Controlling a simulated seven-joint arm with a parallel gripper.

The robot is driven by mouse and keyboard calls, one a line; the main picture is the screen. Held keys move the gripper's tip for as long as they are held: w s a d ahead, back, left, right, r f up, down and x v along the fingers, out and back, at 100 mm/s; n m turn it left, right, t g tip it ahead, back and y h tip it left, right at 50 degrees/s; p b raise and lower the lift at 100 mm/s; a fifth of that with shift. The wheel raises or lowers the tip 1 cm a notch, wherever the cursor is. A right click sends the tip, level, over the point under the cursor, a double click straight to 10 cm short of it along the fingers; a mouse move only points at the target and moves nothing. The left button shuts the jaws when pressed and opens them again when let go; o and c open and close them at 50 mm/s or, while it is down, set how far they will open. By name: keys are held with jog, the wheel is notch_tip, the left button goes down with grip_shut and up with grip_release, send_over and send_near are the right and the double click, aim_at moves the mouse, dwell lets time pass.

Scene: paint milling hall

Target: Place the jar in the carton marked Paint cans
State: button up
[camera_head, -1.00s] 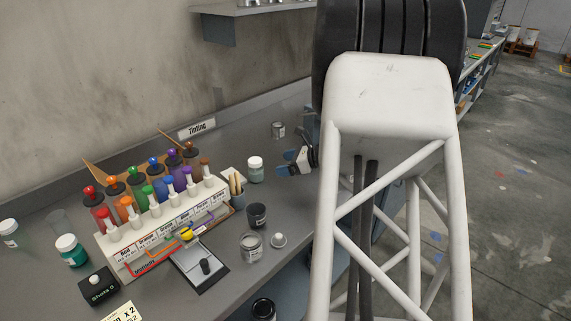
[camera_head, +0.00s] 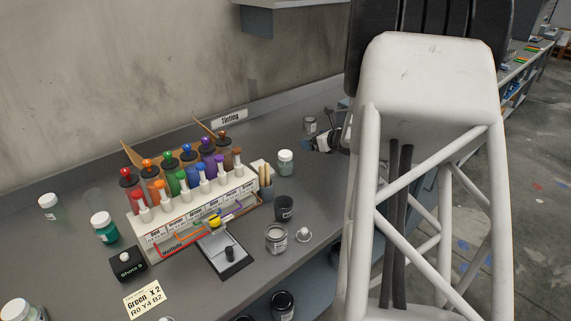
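Several jars stand on the grey bench; I cannot tell which one the task means. An open glass jar of pale paint (camera_head: 276,238) stands at the bench's front edge. A white-lidded teal jar (camera_head: 104,226) and a pale one (camera_head: 48,206) stand at left. My gripper (camera_head: 318,145) is over the back of the bench near a small metal can (camera_head: 310,124), partly hidden by my arm. Its fingers are too small to read. No carton marked Paint cans is in view.
The tinting rack (camera_head: 190,222) with coloured bottles fills the bench middle. In front are a scale (camera_head: 226,256), a dark cup (camera_head: 284,207), a white knobbed lid (camera_head: 304,235) and a black button box (camera_head: 126,264). A wall shelf (camera_head: 260,22) is above.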

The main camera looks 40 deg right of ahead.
jog(key=w+d+r+m+g+h, duration=0.2)
jog(key=w+d+m+h, duration=0.15)
jog(key=m+h, duration=0.2)
jog(key=m+g+y, duration=0.5)
jog(key=m+g, duration=0.6)
jog(key=m, duration=0.4)
send_near(284, 154)
jog(key=shift+n, duration=0.25)
notch_tip(284, 154, down, 5)
jog(key=shift+d+f, duration=0.1)
jog(key=shift+d, duration=0.05)
jog(key=shift+f, duration=1.3)
